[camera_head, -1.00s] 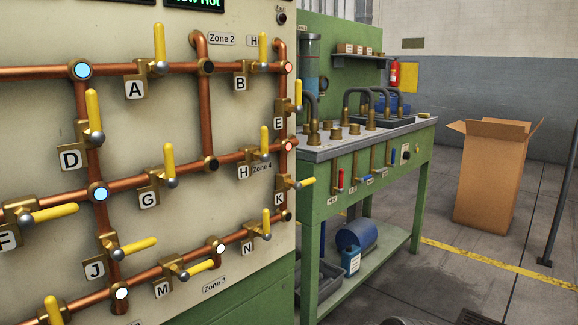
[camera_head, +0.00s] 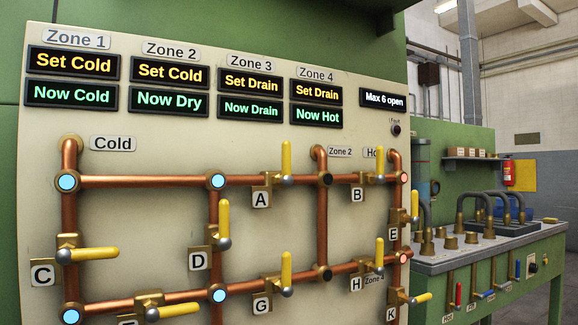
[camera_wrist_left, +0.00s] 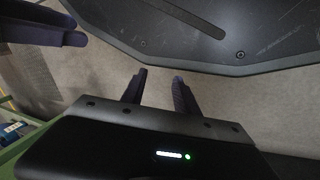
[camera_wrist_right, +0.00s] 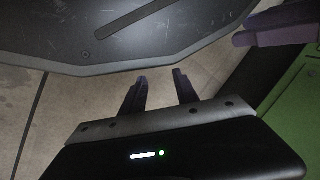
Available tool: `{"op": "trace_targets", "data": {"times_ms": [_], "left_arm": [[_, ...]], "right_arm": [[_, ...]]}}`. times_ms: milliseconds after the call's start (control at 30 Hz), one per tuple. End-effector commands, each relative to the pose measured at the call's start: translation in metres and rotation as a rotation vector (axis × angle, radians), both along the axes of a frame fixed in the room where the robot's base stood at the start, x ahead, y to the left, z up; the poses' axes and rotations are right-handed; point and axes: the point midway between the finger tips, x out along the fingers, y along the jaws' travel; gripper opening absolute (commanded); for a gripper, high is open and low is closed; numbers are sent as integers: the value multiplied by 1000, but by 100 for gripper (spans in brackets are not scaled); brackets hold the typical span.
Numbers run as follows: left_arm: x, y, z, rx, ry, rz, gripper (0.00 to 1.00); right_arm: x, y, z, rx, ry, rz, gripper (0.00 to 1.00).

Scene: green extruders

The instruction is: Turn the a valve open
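Valve A (camera_head: 286,160), above the "A" label (camera_head: 261,199), sits on the upper horizontal copper pipe (camera_head: 150,182) in the head view. Its yellow handle points straight up, across the pipe. Neither gripper shows in the head view, so no gripper is seen near the valve. My left gripper (camera_wrist_left: 158,82) has its two dark fingers apart with nothing between them in the left wrist view. My right gripper (camera_wrist_right: 160,82) is likewise open and empty in the right wrist view. Both wrist views show floor beyond the fingers.
Valves B (camera_head: 379,162), D (camera_head: 224,220), G (camera_head: 286,270) and C (camera_head: 90,254) surround valve A on the cream panel (camera_head: 150,225). A green workbench (camera_head: 500,280) stands to the right.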

Motion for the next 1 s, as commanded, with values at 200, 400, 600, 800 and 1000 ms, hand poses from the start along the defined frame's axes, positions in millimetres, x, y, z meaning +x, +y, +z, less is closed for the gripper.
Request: {"op": "trace_targets", "data": {"times_ms": [200, 400, 600, 800, 1000], "left_arm": [[-1, 0, 14, 0, 2, -2, 37], [-4, -3, 70, -5, 7, -8, 37], [-9, -8, 160, -13, 18, -22, 37], [-16, -13, 250, -23, 30, -37, 37], [-21, -17, 304, -29, 39, -47, 37]], "right_arm": [[-1, 0, 14, 0, 2, 2, 36], [-4, 3, 70, 5, 7, 8, 36], [-9, 8, 161, 14, 18, 22, 36], [-16, 13, 250, 23, 30, 38, 36], [-21, 17, 305, 29, 39, 47, 36]]}}
